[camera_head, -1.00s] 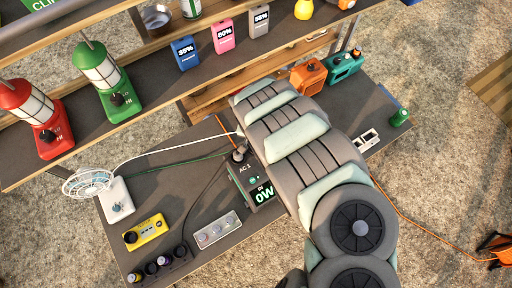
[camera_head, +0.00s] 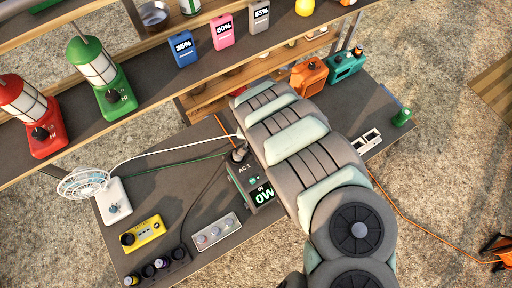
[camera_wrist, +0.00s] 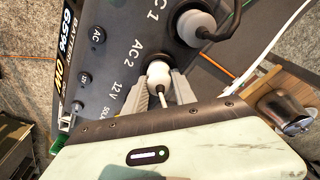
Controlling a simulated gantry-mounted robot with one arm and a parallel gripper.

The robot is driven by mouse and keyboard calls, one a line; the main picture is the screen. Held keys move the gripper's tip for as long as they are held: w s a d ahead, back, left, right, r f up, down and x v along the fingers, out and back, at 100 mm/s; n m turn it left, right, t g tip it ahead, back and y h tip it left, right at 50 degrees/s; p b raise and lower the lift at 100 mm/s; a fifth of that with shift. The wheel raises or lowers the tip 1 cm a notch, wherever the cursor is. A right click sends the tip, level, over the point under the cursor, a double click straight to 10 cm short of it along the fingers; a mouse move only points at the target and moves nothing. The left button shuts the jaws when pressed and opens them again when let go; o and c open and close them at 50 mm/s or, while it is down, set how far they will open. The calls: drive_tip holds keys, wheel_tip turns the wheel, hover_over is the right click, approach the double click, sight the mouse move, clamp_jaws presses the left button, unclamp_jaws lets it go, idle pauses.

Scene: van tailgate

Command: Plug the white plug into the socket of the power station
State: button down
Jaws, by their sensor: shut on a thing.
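The power station (camera_head: 243,183) stands on the dark table, partly hidden by my arm; its display reads 0W. In the wrist view its panel (camera_wrist: 125,22) shows AC 1, AC 2 and 12V labels. The white plug (camera_wrist: 159,70) is between my gripper's fingers (camera_wrist: 158,88), right at the AC 2 position. My gripper is shut on it, and a white cord leads back from it. How deep the plug sits, I cannot tell. A second plug (camera_wrist: 195,24) with a black cord sits at AC 1. My gripper is hidden behind my arm in the head view.
A white fan (camera_head: 84,183) stands at the table's left, its white cord running toward the power station. A yellow box (camera_head: 143,233) and a grey strip (camera_head: 216,233) lie in front. Shelves with lanterns (camera_head: 97,75) rise behind. An orange cord (camera_head: 430,232) runs right.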

drive_tip(key=c, duration=0.9)
unclamp_jaws()
drive_tip(key=shift+c, duration=0.2)
drive_tip(key=shift+r, duration=0.15)
